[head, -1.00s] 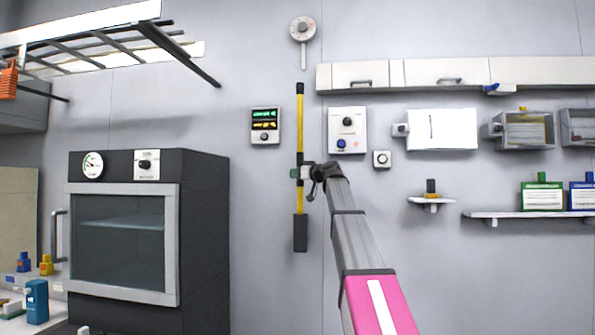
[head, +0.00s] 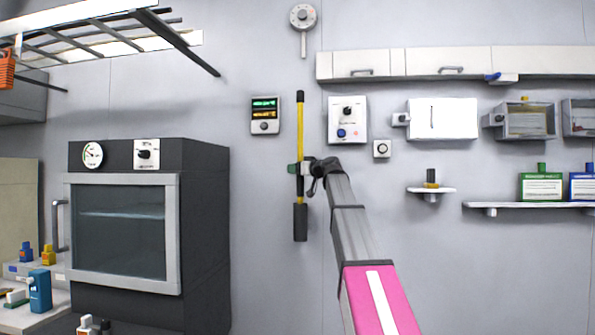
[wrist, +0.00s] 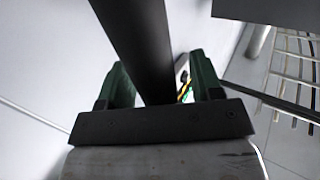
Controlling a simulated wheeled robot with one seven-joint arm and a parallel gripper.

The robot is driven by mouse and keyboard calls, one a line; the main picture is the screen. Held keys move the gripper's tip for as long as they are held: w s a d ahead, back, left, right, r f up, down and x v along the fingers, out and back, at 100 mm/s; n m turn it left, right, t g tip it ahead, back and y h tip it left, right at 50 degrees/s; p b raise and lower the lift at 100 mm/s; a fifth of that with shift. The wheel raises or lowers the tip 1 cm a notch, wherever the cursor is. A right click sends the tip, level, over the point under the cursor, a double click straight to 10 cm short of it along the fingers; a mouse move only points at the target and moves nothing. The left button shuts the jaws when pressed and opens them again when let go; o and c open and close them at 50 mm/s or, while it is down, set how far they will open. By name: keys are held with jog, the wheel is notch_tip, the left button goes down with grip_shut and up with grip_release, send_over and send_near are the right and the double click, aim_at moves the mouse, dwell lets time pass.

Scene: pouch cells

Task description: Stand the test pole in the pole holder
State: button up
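The test pole (head: 300,138) is a long upright rod, yellow with black ends, in front of the grey wall in the head view. My gripper (head: 300,168), with green fingers, is around its middle. In the wrist view the pole (wrist: 138,45) shows as a thick dark bar running between the two green fingers of my gripper (wrist: 158,75). The fingers appear closed on it. The lower black end hangs free in the head view, with nothing visible under it. I cannot pick out the pole holder for sure in either view.
A dark oven-like cabinet (head: 204,230) stands left of the pole. A slatted rack (head: 110,42) juts out at upper left. Wall boxes (head: 347,108) and shelves (head: 520,206) line the right.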

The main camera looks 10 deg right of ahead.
jog(key=v, duration=1)
jog(key=shift+s+d, duration=0.3)
dwell(0.6)
jog(key=a+f+m+g+h, duration=0.1)
jog(key=f, duration=0.7)
jog(key=a+f+m+g, duration=0.1)
jog(key=f, duration=0.8)
jog(key=a+f+g+h, duration=0.1)
jog(key=f, duration=0.7)
jog(key=shift+w+f+m+h, duration=0.2)
jog(key=shift+m+h, duration=0.1)
jog(key=shift+m, duration=0.1)
jog(key=s+a+f+m+g+h, duration=0.1)
jog(key=s+f+g, duration=0.15)
jog(key=f, duration=0.75)
jog(key=s+a+f+m+g+h, duration=0.1)
jog(key=s+a+f+g+h, duration=0.15)
jog(key=f, duration=0.85)
jog(key=s+f+m+g+h, duration=0.1)
jog(key=s+f+g+h, duration=0.1)
jog(key=s+f, duration=1)
jog(key=s+f+m+g+h, duration=0.1)
jog(key=s+f+g+h, duration=0.2)
jog(key=s+f, duration=1)
notch_tip(320, 180, down, 5)
jog(key=shift+s+d+f+m+g, duration=0.25)
jog(key=shift+d+m+g, duration=0.15)
jog(key=shift+g, duration=0.2)
